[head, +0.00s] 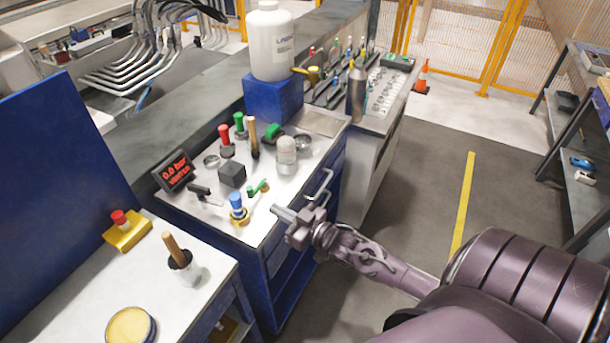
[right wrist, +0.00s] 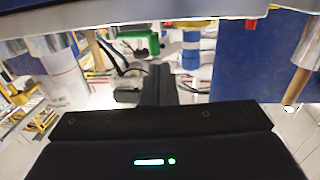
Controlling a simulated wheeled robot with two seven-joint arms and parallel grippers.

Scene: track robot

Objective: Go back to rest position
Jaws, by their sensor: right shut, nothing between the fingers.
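My right gripper (head: 284,214) reaches in from the lower right in the head view. Its fingertips are at the front edge of the blue workbench (head: 275,262), close to the blue-topped valve (head: 237,207) but apart from it. The fingers are shut with nothing between them. In the right wrist view the dark gripper body (right wrist: 160,120) fills the lower half, with a blue-and-brass fitting (right wrist: 191,48) and a green part (right wrist: 139,42) beyond it. My left gripper does not show in the head view.
A white bottle (head: 270,45) stands on a blue block (head: 273,98) at the back of the bench. A pressure display (head: 174,170) reads 0.0 bar. A white table (head: 75,280) holds a brush pot (head: 184,268) at lower left. The floor (head: 425,175) to the right is clear; shelving (head: 590,150) stands beyond.

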